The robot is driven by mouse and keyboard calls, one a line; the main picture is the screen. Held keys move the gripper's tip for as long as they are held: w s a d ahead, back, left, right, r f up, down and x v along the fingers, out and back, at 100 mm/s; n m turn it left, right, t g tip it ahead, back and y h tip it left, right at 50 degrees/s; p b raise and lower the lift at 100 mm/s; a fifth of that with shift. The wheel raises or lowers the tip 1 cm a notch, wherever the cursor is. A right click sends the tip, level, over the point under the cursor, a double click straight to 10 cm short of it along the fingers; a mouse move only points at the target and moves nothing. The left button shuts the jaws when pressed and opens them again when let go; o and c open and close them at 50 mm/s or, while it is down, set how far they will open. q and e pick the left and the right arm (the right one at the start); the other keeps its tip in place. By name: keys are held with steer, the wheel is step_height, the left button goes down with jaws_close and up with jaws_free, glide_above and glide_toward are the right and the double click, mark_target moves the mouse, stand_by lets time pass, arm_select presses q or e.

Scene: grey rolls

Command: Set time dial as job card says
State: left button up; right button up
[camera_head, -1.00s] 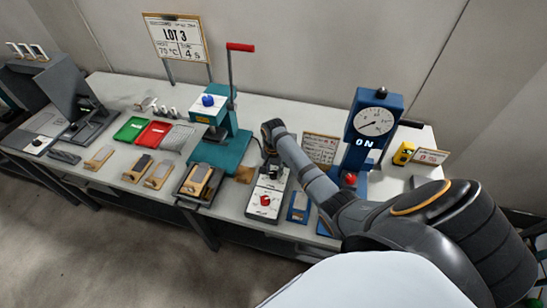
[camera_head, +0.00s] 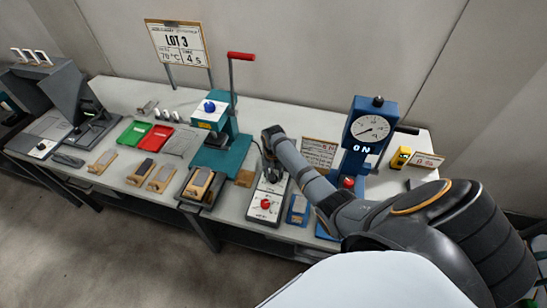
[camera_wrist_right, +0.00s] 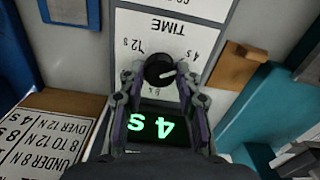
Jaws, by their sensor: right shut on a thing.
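The job card (camera_head: 178,42) stands at the back left and reads LOT 3, a temperature that looks like 70 °C, and time 4 s. The time dial (camera_wrist_right: 159,68) is a black knob with a white pointer on a white panel marked TIME, seen upside down in the right wrist view. Its pointer is turned to the right, toward the 4 s mark. The green display (camera_wrist_right: 152,127) below it reads 4 s. My right gripper (camera_wrist_right: 160,78) is shut on the dial, one finger on each side. In the head view my arm partly hides the control box (camera_head: 266,190). My left gripper is not in view.
A red knob (camera_head: 265,204) sits on the front of the same box. A teal press (camera_head: 222,150) stands to its left and a blue gauge stand (camera_head: 371,125) to its right. Green (camera_head: 136,132) and red (camera_head: 155,138) trays lie farther left.

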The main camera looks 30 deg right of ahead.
steer(key=o, duration=1.1)
steer(key=shift+o, duration=0.2)
step_height(320, 180, up, 12)
steer(key=shift+f, duration=0.1)
